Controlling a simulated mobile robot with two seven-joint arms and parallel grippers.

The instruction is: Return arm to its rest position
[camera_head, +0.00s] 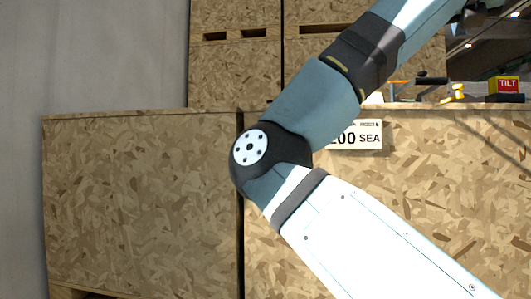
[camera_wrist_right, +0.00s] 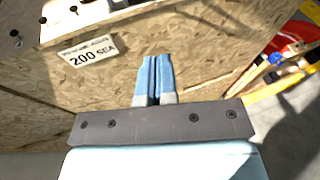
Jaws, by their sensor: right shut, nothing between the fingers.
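My right arm (camera_head: 312,105) fills much of the head view, bent at the elbow, and its upper end runs out at the top right. The right gripper is outside the head view. In the right wrist view my right gripper (camera_wrist_right: 154,65) shows two blue fingers close together, shut and empty. The fingers point toward the wooden crate face, and I cannot tell how near they are. My left gripper is in neither view.
Large chipboard crates (camera_head: 140,200) stand in front, with more stacked behind. A "200 SEA" label (camera_head: 368,138) is on one crate. A red and yellow "TILT" box (camera_head: 507,88) and tools (camera_head: 455,94) lie on top at right. Grey floor (camera_wrist_right: 290,130) shows at right in the wrist view.

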